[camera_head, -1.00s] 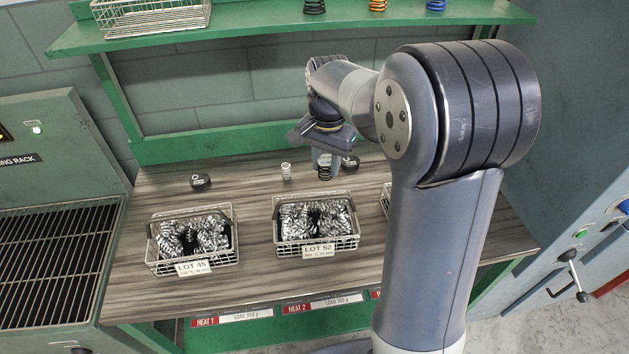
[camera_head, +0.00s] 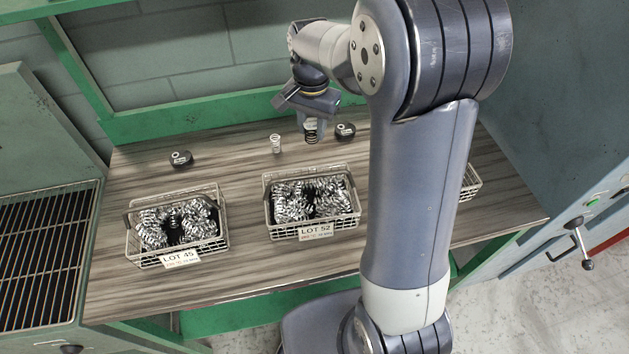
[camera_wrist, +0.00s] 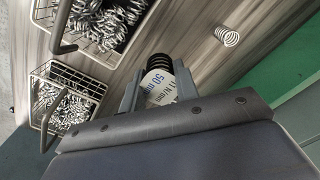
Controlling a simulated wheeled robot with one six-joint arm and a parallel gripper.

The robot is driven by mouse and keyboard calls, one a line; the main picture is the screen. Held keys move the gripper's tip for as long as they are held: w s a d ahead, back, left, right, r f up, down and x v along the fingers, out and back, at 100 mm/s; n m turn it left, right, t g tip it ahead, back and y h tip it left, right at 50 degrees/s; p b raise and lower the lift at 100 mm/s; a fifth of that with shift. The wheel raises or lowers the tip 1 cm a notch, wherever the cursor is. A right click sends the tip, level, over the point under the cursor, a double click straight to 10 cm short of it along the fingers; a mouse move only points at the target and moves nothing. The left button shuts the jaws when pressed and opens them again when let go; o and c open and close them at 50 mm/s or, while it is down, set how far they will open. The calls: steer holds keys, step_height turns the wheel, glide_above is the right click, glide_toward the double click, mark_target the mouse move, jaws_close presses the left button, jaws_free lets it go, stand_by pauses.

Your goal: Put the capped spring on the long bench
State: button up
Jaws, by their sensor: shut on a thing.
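My gripper (camera_head: 311,122) is over the back part of a wood-topped bench (camera_head: 240,255) in the head view. It is shut on a dark coil spring (camera_head: 311,137) with a pale printed sleeve or label above the coils. In the wrist view the jaws (camera_wrist: 157,88) sit either side of the printed part, which reads "50 mm", and black coils (camera_wrist: 159,62) stick out beyond. I cannot tell whether this spring has a cap. A small silver spring (camera_head: 276,143) stands on the bench left of the held one; it also shows in the wrist view (camera_wrist: 228,36).
Wire baskets of silver springs, labelled LOT 45 (camera_head: 178,228) and LOT 52 (camera_head: 312,205), stand on the bench. A third basket (camera_head: 470,182) is partly behind my arm. A rack (camera_head: 40,250) stands left.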

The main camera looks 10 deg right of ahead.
glide_toward(312, 159)
steer(key=s+f, duration=0.2)
steer(key=f, duration=0.1)
steer(key=s+f, duration=0.1)
steer(key=f, duration=0.1)
steer(key=shift+s+a+f, duration=0.25)
steer(key=shift+s+a, duration=0.05)
steer(key=shift+a, duration=0.05)
steer(key=shift+f, duration=0.1)
steer(key=o, duration=0.9)
steer(key=shift+o, duration=0.2)
